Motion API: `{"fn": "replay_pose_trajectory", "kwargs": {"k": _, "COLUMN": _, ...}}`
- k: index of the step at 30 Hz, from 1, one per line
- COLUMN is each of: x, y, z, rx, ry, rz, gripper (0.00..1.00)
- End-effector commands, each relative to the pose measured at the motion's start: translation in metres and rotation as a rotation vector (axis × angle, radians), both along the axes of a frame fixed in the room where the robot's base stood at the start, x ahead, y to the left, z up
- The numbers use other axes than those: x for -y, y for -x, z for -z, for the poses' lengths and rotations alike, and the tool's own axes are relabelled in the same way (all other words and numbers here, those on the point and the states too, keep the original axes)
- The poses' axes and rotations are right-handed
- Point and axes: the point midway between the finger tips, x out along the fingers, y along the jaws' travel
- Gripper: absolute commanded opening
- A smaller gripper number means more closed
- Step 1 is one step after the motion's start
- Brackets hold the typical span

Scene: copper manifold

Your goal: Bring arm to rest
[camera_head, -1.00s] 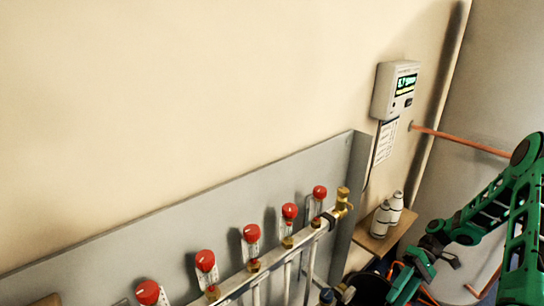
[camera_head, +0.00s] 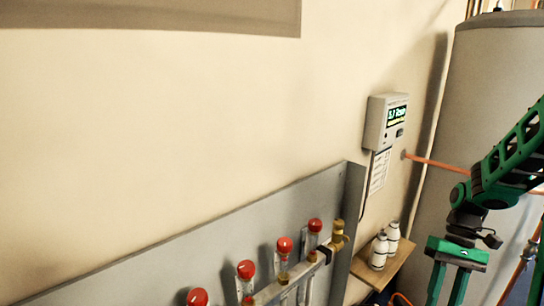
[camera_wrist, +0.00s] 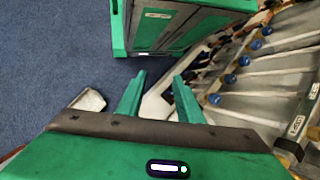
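My gripper (camera_head: 446,287) is at the lower right of the head view, green, with its two fingers pointing down and spread apart. It is in front of the wall shelf and to the right of the manifold. In the wrist view my gripper (camera_wrist: 156,90) shows two green fingers with a gap and nothing between them. My arm bends down from the right edge of the head view.
The copper manifold (camera_head: 265,295) with red-capped valves stands along a grey panel (camera_head: 200,250). A wall controller (camera_head: 385,122) hangs above a wooden shelf (camera_head: 385,270) with two white bottles (camera_head: 378,250). A large grey cylinder (camera_head: 490,90) stands right. Blue carpet (camera_wrist: 50,60) lies below.

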Motion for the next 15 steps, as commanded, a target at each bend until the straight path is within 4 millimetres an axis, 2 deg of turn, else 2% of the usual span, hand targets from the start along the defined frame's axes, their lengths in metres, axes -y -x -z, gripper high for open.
{"fn": "replay_pose_trajectory", "kwargs": {"k": 1, "x": -0.001, "y": 0.005, "z": -0.01, "rx": 0.018, "ry": 0.029, "rz": 0.011, "gripper": 0.33}}
{"fn": "replay_pose_trajectory", "kwargs": {"k": 6, "x": 0.0, "y": 0.024, "z": -0.036, "rx": 0.065, "ry": 0.117, "rz": 0.066, "gripper": 0.33}}
{"fn": "replay_pose_trajectory", "kwargs": {"k": 15, "x": 0.0, "y": 0.065, "z": -0.074, "rx": 0.161, "ry": 0.245, "rz": 0.174, "gripper": 0.33}}
